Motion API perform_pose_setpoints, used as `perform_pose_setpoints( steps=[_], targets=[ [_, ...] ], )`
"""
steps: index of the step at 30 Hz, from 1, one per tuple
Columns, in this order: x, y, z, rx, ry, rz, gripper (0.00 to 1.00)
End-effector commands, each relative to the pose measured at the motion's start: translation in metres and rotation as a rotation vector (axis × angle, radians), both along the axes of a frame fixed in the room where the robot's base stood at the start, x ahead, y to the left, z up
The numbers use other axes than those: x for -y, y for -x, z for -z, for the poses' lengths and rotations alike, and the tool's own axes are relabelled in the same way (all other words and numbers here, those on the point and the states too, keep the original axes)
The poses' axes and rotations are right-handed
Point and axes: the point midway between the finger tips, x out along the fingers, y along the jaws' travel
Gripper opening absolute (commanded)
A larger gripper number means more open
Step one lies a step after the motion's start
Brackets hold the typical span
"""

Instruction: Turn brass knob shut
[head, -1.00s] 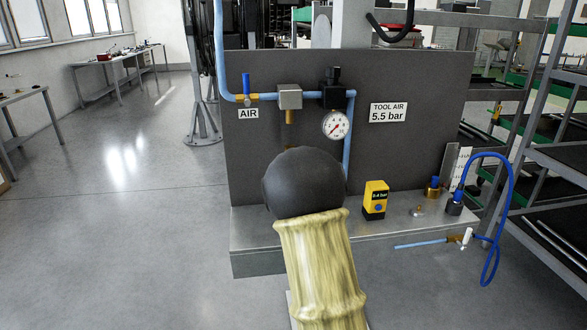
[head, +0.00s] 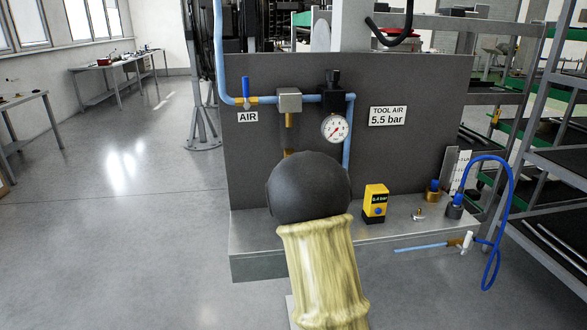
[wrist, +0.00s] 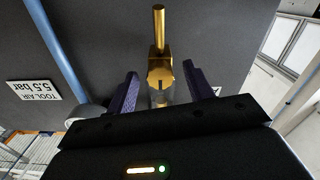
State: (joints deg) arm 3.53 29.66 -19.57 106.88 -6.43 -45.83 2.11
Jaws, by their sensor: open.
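The brass knob (wrist: 159,72) shows in the wrist view as a brass fitting with a rod-like stem. It lies between and slightly beyond the two fingertips of my gripper (wrist: 160,82). The jaws are open, one finger on each side, with visible gaps; contact is not seen. In the head view a brass piece (head: 288,153) shows just above my dark arm joint, which hides my gripper and the area behind it. Another brass piece (head: 289,119) hangs under the grey block (head: 289,99) on the dark panel.
A pressure gauge (head: 335,128) and blue pipe (head: 347,150) sit right of the grey block. A yellow meter (head: 375,203), brass fittings (head: 433,191) and a blue hose (head: 512,190) are on or by the metal shelf (head: 250,240). Floor at left is clear.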

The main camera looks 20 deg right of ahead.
Motion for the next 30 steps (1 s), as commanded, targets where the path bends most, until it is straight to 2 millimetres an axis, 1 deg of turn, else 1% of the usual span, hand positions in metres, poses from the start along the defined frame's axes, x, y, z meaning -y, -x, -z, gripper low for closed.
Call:
perform_pose_setpoints(
  steps=[5,8,11,30],
  targets=[
    [-0.002,0.005,-0.001,0.001,0.0,0.0,0.52],
    [-0.004,0.015,-0.001,0.003,0.001,-0.001,0.52],
    [-0.008,0.029,-0.001,0.002,0.0,0.0,0.52],
    [-0.042,0.145,0.0,0.001,-0.002,-0.001,0.52]
  ],
)
